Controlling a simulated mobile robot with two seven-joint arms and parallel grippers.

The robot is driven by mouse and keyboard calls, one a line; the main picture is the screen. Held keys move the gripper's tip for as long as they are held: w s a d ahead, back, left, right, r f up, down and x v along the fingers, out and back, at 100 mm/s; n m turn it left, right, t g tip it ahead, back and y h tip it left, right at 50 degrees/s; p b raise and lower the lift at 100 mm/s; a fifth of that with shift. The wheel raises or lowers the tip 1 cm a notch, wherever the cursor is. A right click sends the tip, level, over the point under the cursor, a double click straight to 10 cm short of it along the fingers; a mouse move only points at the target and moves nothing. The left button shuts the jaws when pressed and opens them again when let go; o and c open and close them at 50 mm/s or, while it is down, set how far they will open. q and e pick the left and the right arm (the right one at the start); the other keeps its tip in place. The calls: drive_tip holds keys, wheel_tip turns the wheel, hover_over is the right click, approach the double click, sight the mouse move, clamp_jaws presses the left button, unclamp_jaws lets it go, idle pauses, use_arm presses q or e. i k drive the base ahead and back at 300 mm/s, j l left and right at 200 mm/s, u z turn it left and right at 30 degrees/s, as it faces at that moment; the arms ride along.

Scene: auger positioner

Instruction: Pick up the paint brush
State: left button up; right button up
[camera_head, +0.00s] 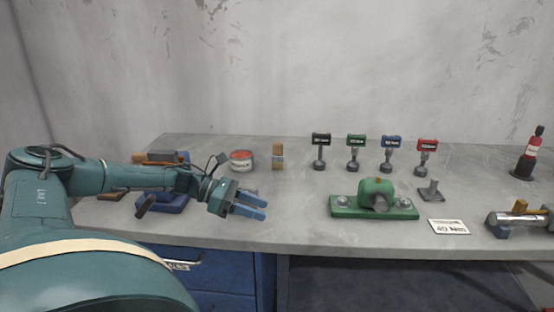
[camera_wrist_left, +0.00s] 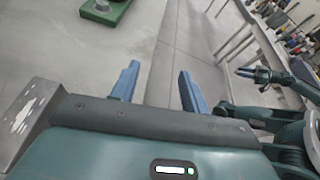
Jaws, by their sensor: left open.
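My left gripper (camera_head: 263,209) is open and empty above the front of the bench, its blue fingers pointing right. In the left wrist view its two fingers (camera_wrist_left: 158,85) stand apart with only bare surface between them. A small upright tan and grey item (camera_head: 278,155) behind the gripper, beside a red and white can (camera_head: 241,160), may be the paint brush; it is too small to be sure. An orange-brown item partly hidden behind my left arm cannot be told either. My right gripper (camera_wrist_left: 262,76) shows small in the left wrist view; its jaw state is unclear.
A green fixture (camera_head: 345,207) sits on the grey bench (camera_head: 300,232) right of the gripper. Several colour-topped tools (camera_head: 355,152) stand behind it. A red bottle (camera_head: 531,150) and a metal cylinder (camera_head: 515,219) are at the right. The bench between gripper and can is clear.

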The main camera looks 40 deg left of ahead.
sight(278, 155)
drive_tip(key=i+j, duration=0.2)
drive_tip(key=j, duration=0.15)
drive_tip(key=i+j, duration=0.2)
drive_tip(key=j, duration=0.2)
drive_tip(key=i+j, duration=0.45)
drive_tip(key=j, duration=0.3)
